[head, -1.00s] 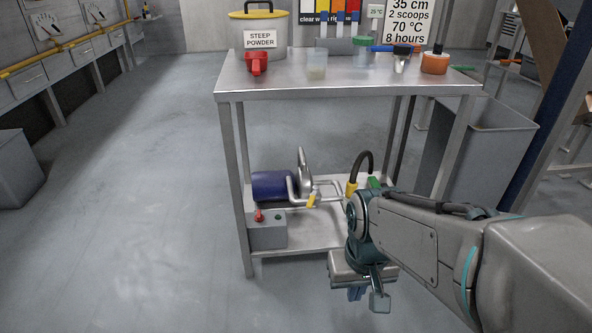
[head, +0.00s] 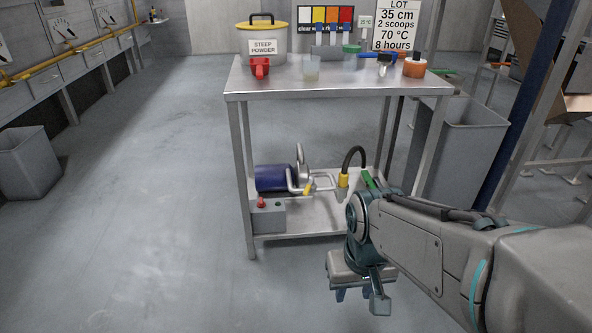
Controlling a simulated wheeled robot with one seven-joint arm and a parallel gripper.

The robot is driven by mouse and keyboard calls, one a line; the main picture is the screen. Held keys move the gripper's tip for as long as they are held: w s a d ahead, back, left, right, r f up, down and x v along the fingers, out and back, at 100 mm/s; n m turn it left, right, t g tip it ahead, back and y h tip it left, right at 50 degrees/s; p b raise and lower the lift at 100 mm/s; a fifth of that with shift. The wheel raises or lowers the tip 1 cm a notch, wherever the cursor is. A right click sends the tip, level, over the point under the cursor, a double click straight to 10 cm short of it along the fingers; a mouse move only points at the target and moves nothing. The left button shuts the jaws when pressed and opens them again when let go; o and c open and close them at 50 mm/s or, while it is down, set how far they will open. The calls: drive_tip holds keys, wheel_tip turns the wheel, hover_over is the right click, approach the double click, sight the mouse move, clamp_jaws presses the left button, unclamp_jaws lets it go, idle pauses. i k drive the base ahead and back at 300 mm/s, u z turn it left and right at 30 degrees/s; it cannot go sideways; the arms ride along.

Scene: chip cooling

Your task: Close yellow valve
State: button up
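On the table's lower shelf, a small yellow handle (head: 308,188) sits on bent metal piping beside a blue cylinder (head: 274,178). A second yellow part (head: 343,181) sits to its right, at the foot of a black curved hose. I cannot tell for certain which of the two is the yellow valve, or how far it is turned. My gripper (head: 355,294) points down over the floor, in front of and below the shelf in the picture. Its blue fingertips look apart, with nothing between them. My arm hides the shelf's right part.
A metal table (head: 330,86) carries a steep powder pot (head: 263,46), a red scoop (head: 260,67) and an orange jar (head: 415,68). A grey control box (head: 268,217) stands on the lower shelf. A grey bin (head: 465,150) is right of the table.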

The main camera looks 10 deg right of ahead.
sight(307, 190)
drive_tip(key=u, duration=1.7)
drive_tip(key=i, duration=0.85)
drive_tip(key=z, duration=1.7)
drive_tip(key=i, duration=0.5)
drive_tip(key=z, duration=0.1)
